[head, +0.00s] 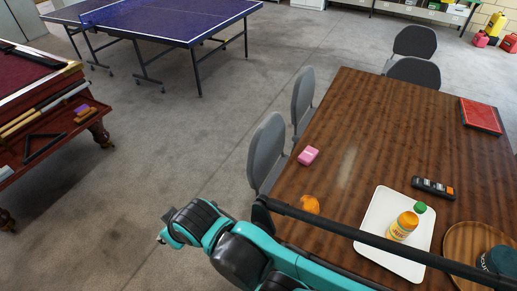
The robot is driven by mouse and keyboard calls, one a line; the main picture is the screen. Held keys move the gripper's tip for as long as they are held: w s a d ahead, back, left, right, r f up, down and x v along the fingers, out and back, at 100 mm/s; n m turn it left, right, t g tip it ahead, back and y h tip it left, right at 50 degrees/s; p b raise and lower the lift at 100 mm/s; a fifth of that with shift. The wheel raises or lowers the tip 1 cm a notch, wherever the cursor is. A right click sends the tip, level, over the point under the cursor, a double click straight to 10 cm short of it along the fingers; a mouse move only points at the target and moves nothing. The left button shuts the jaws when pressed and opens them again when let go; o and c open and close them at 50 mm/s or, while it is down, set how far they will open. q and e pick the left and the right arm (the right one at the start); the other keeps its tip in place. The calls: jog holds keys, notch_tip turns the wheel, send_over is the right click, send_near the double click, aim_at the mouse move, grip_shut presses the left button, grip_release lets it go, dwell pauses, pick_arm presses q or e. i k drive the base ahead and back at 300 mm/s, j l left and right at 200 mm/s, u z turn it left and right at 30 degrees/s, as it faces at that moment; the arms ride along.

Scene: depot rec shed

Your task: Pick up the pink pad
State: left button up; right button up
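The pink pad (308,155) is a small pink block lying on the brown wooden table (345,130), close to its left edge. Nothing covers it and nothing touches it. A teal and black arm of mine crosses the bottom of the head view, below and left of the pad and clear of it. I make out no gripper fingers on it.
The table also holds an orange item (309,204), a white tray (376,215) with a bottle (403,225), a dark remote (433,188), a red book (480,116) and a round wooden tray (458,240). Grey chairs (267,150) stand along the left edge.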

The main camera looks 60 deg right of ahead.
aim_at(309, 154)
jog(key=i+z, duration=0.2)
jog(key=i, duration=0.3)
jog(key=i+j+z, duration=0.15)
jog(key=i, duration=0.35)
jog(key=i+l+z, duration=0.1)
jog(key=z, duration=0.3)
jog(key=i+z, duration=0.25)
jog(key=z, duration=0.15)
jog(key=i+z, duration=0.2)
jog(key=z, duration=0.25)
jog(key=i+j+z, duration=0.15)
jog(key=z, duration=0.25)
jog(key=i+j+z, duration=0.15)
jog(key=z, duration=0.25)
jog(key=i+z, duration=0.35)
jog(key=i+j+z, duration=0.15)
jog(key=z, duration=0.2)
jog(key=i+j+z, duration=0.2)
jog(key=z, duration=0.15)
jog(key=i, duration=0.1)
